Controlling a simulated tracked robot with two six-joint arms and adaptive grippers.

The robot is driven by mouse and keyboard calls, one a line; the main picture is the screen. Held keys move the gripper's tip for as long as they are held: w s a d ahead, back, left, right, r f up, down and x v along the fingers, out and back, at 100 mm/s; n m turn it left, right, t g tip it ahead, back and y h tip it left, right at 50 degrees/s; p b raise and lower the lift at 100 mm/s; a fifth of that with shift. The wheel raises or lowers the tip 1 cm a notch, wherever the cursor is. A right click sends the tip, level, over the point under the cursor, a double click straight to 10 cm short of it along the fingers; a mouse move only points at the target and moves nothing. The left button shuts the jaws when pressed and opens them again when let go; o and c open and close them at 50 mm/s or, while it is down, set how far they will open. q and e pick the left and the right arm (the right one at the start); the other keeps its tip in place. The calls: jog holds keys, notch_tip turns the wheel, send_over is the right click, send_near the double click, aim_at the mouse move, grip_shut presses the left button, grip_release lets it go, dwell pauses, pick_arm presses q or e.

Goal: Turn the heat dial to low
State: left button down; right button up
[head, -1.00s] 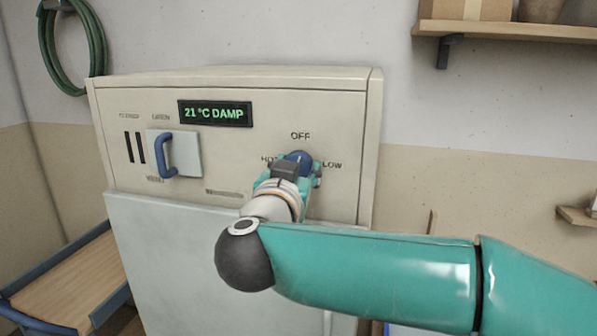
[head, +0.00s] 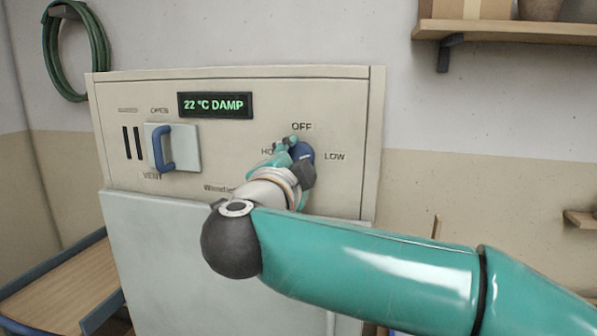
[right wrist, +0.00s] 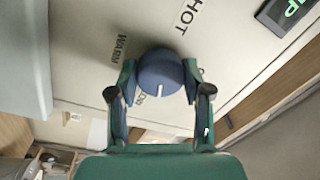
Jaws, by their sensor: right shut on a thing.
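The heat dial (head: 306,153) is a round blue knob on the right of the cream kiln panel, with HOT, OFF and LOW printed around it. My right gripper (right wrist: 160,92) has its fingers on both sides of the dial (right wrist: 159,70) and is shut on it. In the right wrist view the dial's white pointer line faces down, towards a label partly hidden by the dial and fingers, seemingly LOW. HOT and WARM show clear there. In the head view my right gripper (head: 293,155) hides part of the dial. My left gripper is out of view.
The panel's display (head: 214,105) reads 22 °C DAMP. A blue handle (head: 163,150) on a pale plate is at the panel's left. A wooden shelf (head: 515,30) hangs upper right. A blue-edged wooden surface (head: 60,280) is lower left.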

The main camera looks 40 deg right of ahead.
jog(key=shift+a+f+m+b, duration=0.15)
jog(key=shift+m+b, duration=0.35)
jog(key=shift+m, duration=0.4)
jog(key=shift+d+f+m+b, duration=0.1)
jog(key=shift+m+b, duration=0.35)
jog(key=shift+m, duration=0.45)
jog(key=o, duration=1.2)
jog(key=shift+r, duration=0.15)
jog(key=shift+c, duration=0.2)
jog(key=shift+a, duration=0.1)
jog(key=v, duration=1.2)
jog(key=shift+w, duration=0.15)
